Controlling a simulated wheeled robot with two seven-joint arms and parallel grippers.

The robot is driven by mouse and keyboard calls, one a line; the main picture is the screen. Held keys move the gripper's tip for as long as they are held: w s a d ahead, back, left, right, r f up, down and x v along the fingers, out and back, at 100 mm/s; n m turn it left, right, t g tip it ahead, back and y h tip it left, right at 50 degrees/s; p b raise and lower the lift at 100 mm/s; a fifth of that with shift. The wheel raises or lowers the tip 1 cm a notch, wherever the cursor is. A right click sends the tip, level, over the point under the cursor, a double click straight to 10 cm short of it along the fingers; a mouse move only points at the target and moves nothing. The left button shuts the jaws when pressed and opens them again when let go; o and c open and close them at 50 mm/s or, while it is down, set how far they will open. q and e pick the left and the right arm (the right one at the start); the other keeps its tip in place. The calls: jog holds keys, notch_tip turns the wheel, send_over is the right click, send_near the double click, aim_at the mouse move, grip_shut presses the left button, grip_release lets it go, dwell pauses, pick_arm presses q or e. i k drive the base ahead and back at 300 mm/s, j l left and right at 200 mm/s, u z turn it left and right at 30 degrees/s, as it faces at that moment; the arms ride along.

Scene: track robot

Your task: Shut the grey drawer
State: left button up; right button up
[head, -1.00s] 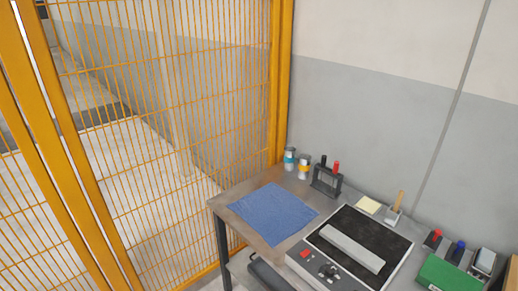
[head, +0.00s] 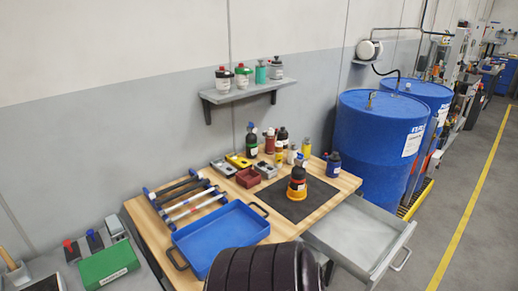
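The grey drawer (head: 352,236) is in the head view at the lower right, under the right end of the wooden table (head: 335,194). It is pulled well out, and its inside looks empty. Its bar handle (head: 402,260) is on the right-hand front panel. Neither of my grippers shows. A dark ribbed part, probably of my own arm, rises at the bottom middle in front of the table.
The wooden table holds a blue tray (head: 222,238), a rack of rods, several bottles and a black mat (head: 283,201). Blue drums (head: 372,150) stand behind the drawer. Grey floor (head: 455,190) with a yellow line is open to the right.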

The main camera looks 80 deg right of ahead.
aim_at(364, 238)
jog(key=z, duration=3.9)
